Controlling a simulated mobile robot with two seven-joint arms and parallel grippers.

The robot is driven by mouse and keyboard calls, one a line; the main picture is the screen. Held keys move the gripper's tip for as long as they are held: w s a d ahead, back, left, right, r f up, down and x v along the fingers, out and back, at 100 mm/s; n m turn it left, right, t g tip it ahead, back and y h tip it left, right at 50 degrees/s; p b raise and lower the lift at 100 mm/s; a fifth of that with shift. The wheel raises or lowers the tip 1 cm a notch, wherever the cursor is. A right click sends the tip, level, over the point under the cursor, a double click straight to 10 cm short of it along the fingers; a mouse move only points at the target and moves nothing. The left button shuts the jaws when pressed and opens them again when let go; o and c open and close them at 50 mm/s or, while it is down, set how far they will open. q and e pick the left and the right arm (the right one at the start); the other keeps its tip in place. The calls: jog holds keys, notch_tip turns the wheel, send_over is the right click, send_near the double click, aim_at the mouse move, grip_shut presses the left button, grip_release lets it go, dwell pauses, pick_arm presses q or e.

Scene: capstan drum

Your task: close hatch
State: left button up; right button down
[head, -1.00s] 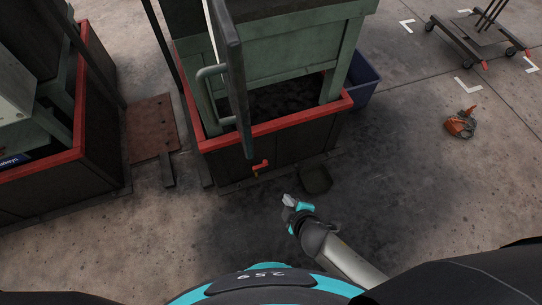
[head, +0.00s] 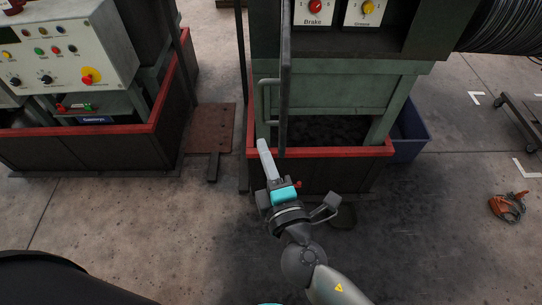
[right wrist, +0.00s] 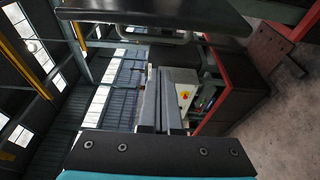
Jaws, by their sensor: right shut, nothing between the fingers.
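The hatch (head: 285,85) is a dark panel seen nearly edge-on in the head view, standing open from the green machine frame (head: 345,85). A pale green bar handle (head: 262,103) shows on its left. My right gripper (head: 263,145) is shut and empty, its fingers pointing up just below the handle and left of the hatch's lower end. I cannot tell how far apart they are in depth. In the right wrist view, the shut fingers (right wrist: 165,78) point below the dark hatch edge (right wrist: 150,11) and the handle (right wrist: 152,37). My left gripper is out of view.
A red-rimmed tub (head: 335,152) surrounds the machine's foot. A control cabinet (head: 65,50) stands left, a blue bin (head: 408,135) right. An orange tool (head: 508,206) and a wheeled cart (head: 525,115) are on the floor at right. The floor in front is mostly clear.

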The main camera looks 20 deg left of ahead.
aim_at(262, 111)
jog(key=w, duration=0.4)
jog(key=w+p, duration=0.1)
jog(key=w, duration=0.1)
jog(key=shift+a, duration=0.35)
jog(key=shift+w+d, duration=0.15)
jog(key=shift+d, duration=0.45)
jog(key=shift+d+f, duration=0.1)
